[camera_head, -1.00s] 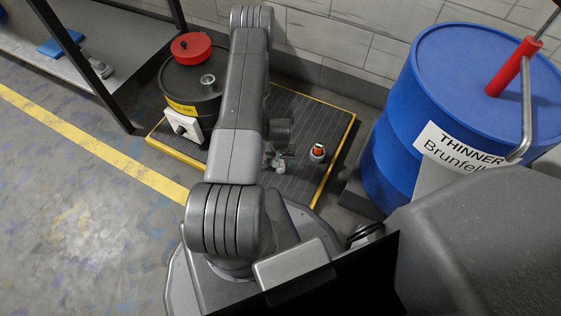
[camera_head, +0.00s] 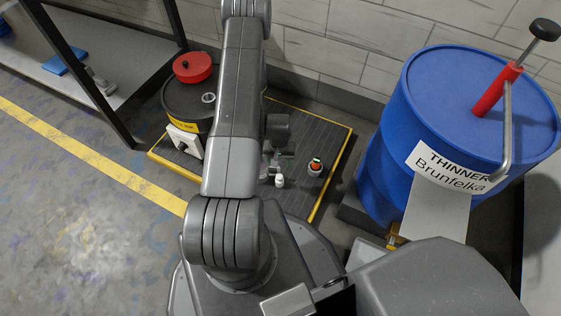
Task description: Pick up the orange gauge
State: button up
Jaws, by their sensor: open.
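A small white bottle (camera_head: 279,181) stands just in front of my gripper. A black drum with a red lid (camera_head: 193,67) stands at left on the platform. A large blue thinner drum (camera_head: 400,130) stands at right. A shelf post (camera_head: 95,85) is at far left.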

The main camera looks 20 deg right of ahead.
aim_at(317, 161)
jog(key=i+j+z, duration=0.2)
jog(key=z, duration=0.15)
jog(key=i+j+z, duration=0.1)
jog(key=j+z, duration=0.25)
